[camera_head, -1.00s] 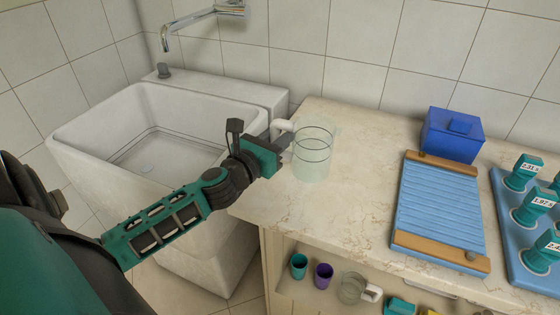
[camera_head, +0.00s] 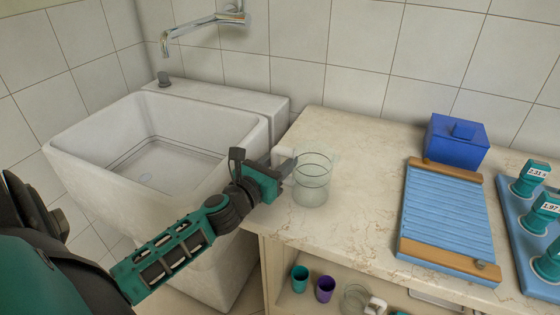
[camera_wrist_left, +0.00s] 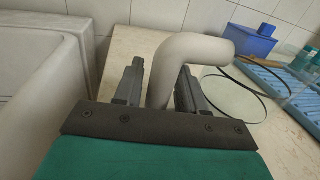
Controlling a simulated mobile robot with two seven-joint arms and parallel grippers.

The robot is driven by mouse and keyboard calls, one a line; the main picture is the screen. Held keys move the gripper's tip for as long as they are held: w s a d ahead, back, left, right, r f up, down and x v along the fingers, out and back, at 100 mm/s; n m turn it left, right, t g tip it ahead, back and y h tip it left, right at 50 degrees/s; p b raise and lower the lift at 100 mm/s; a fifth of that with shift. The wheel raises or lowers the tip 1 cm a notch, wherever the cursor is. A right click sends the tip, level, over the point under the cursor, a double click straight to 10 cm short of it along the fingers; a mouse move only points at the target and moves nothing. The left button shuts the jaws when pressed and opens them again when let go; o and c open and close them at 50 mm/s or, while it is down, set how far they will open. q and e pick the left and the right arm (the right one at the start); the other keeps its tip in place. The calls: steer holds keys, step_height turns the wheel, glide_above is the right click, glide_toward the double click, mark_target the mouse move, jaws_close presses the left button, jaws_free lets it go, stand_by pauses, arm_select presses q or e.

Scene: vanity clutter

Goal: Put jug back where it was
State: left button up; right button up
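The clear jug (camera_head: 313,184) with a thick white handle is upright at the counter's left end, beside the sink. My left gripper (camera_head: 284,170) is shut on its handle (camera_wrist_left: 162,75), one finger on each side. In the left wrist view the jug's clear round body (camera_wrist_left: 233,97) shows beyond the right finger. I cannot tell whether its base touches the counter (camera_head: 355,180). My right gripper is not in view.
The white sink (camera_head: 85,135) is left of the counter, under a tap (camera_head: 205,22). A blue ribbed tray (camera_head: 445,215), blue box (camera_head: 457,142) and teal stamp-like items (camera_head: 530,178) are to the right. Cups (camera_head: 325,288) and another clear vessel (camera_head: 355,298) are on a shelf below.

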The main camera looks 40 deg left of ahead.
arm_select(q)
steer(key=shift+o, duration=1.1)
steer(key=shift+r, duration=0.25)
steer(key=s, duration=1.2)
steer(key=shift+d+f+b, duration=0.1)
steer(key=shift+d+b, duration=0.1)
steer(key=shift+b, duration=0.2)
